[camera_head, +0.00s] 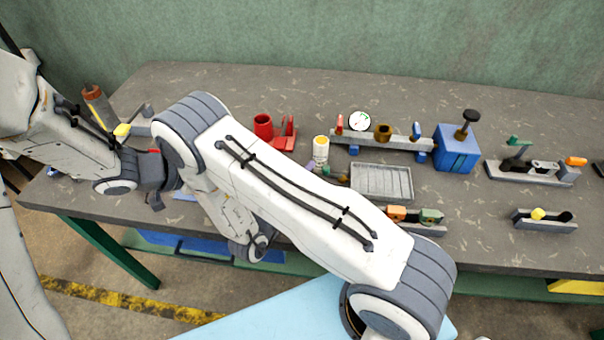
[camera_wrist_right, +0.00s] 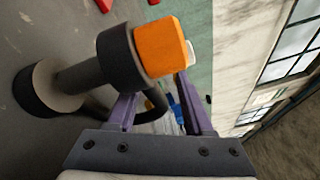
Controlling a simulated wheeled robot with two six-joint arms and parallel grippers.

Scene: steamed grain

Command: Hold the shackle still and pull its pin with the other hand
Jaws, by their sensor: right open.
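In the right wrist view a dark grey stem (camera_wrist_right: 82,75) with a broad round foot carries a black collar and an orange block-like end (camera_wrist_right: 160,46). This looks like the shackle and its pin, though I cannot tell the parts apart for sure. A curved dark bar runs beside it. My right gripper (camera_wrist_right: 158,88) is open, its purple fingers apart, close by the orange end. I cannot tell whether they touch. In the head view my right arm hides much of the bench's left half, and I cannot make out my left gripper's fingers.
The bench's back strip is mostly clear.

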